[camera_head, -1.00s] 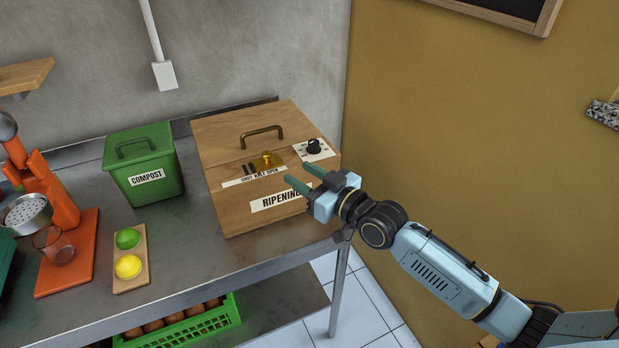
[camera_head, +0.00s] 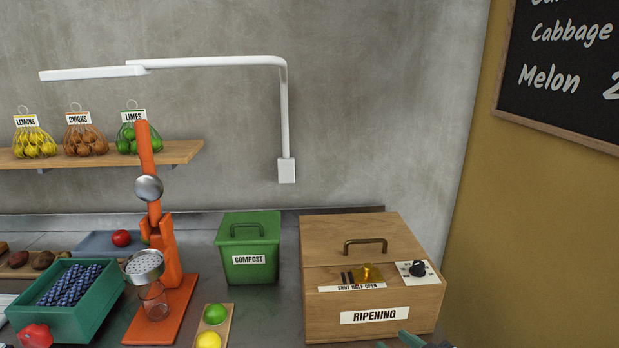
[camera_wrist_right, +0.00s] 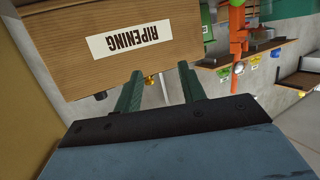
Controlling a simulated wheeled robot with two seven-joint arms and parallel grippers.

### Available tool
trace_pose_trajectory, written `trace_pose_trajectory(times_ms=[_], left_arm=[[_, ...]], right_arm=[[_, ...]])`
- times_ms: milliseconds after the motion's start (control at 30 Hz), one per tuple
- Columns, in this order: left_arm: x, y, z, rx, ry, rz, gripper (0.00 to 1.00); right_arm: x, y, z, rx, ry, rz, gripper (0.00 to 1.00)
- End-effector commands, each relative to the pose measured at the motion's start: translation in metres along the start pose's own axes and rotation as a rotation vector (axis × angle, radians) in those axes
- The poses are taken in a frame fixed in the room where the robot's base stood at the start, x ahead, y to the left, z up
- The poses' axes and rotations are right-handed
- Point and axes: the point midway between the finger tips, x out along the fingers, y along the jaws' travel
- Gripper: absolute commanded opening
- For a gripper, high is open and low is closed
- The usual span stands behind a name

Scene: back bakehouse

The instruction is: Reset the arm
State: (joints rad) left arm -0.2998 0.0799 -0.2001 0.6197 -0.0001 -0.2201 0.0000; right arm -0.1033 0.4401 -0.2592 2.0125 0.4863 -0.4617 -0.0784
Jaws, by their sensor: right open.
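My right gripper (camera_head: 396,343) shows only as green fingertips at the bottom edge of the head view, in front of the lower right of the wooden ripening box (camera_head: 322,279). In the right wrist view the gripper (camera_wrist_right: 160,69) has its two green fingers apart with nothing between them. The box's labelled front (camera_wrist_right: 175,50) is close ahead there; I cannot tell the exact gap. The rest of the right arm is out of the head view. My left gripper is not in view.
A green compost bin (camera_head: 249,268) stands left of the box. Farther left are an orange juicer (camera_head: 160,247), a board with a lime (camera_head: 215,314) and lemon (camera_head: 208,340), and a teal crate (camera_head: 97,310). A lamp (camera_head: 286,120) hangs above the counter.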

Motion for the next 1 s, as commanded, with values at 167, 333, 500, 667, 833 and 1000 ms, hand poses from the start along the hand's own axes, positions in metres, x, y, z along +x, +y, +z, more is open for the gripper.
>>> trace_pose_trajectory(times_ms=[167,333,500,667,833,1000], left_arm=[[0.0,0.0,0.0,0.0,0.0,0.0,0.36],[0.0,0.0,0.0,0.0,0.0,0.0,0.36],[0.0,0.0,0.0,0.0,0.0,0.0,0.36],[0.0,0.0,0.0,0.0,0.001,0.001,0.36],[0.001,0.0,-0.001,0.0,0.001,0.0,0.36],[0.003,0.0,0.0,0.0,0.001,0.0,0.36]], right_arm=[[-0.047,-0.039,0.062,0.029,-0.319,0.03,0.41],[-0.1,-0.055,0.103,0.066,-0.582,0.095,0.41],[-0.146,-0.062,0.126,0.106,-0.767,0.156,0.41],[-0.186,-0.068,0.139,0.148,-0.914,0.211,0.41],[-0.201,-0.07,0.162,0.175,-1.01,0.244,0.41],[-0.184,-0.068,0.198,0.176,-1.023,0.237,0.41]])
